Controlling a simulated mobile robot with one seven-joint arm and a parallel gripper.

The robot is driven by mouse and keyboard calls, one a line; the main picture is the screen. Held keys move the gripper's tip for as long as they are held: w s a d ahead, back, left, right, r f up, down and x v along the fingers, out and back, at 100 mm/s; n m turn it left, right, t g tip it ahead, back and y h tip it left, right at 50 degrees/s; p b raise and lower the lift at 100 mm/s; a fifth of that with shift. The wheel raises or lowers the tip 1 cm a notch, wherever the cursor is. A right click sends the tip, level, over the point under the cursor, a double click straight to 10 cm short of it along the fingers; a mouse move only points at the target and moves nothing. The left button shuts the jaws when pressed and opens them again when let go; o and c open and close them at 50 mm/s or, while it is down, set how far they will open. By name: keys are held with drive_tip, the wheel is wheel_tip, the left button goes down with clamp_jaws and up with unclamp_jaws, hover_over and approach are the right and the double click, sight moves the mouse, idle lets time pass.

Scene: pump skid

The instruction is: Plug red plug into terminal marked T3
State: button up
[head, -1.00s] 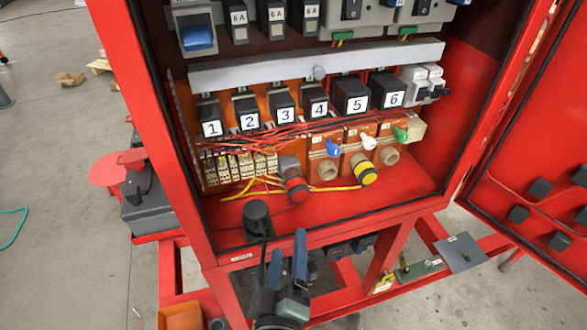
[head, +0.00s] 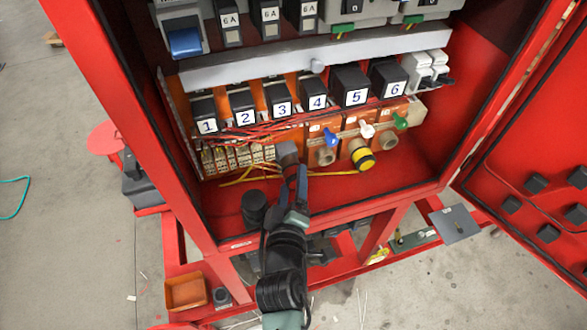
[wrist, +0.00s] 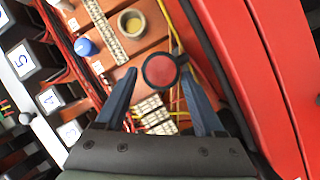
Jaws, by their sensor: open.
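The red plug shows its round red end (wrist: 160,71) in the wrist view, between the two fingers of my open gripper (wrist: 156,62). I cannot tell whether a finger touches it. In the head view my gripper (head: 294,182) covers the red end; a grey part (head: 287,152) shows just beyond the fingertips. Three orange terminal blocks stand to its right. The left one has a blue lever (head: 331,141) and an empty round socket (head: 326,156). The middle one has a white lever and holds a yellow plug (head: 362,157). The right one has a green lever and an empty socket (head: 388,141). Terminal markings are unreadable.
Red and yellow wires (head: 250,176) run loosely beside the plug. A black round knob (head: 254,207) stands left of my gripper on the red cabinet floor (head: 400,180). Numbered black blocks (head: 282,108) sit above. The open red door (head: 540,150) is at the right.

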sight(293, 183)
drive_tip(key=shift+p+x, duration=0.3)
drive_tip(key=shift+x, duration=1.45)
clamp_jaws()
drive_tip(key=shift+c, duration=2.2)
unclamp_jaws()
drive_tip(key=c, duration=0.7)
drive_tip(key=shift+o, duration=0.2)
drive_tip(key=shift+s+d+p, duration=0.1)
drive_tip(key=shift+s+d, duration=0.15)
drive_tip(key=shift+s, duration=0.45)
drive_tip(key=shift+s+d+p, duration=0.1)
drive_tip(key=shift+s+d, duration=0.1)
drive_tip(key=shift+s, duration=0.5)
drive_tip(key=shift+s+d+p, duration=0.1)
drive_tip(key=shift+s+d, duration=0.15)
drive_tip(key=shift+s, duration=0.45)
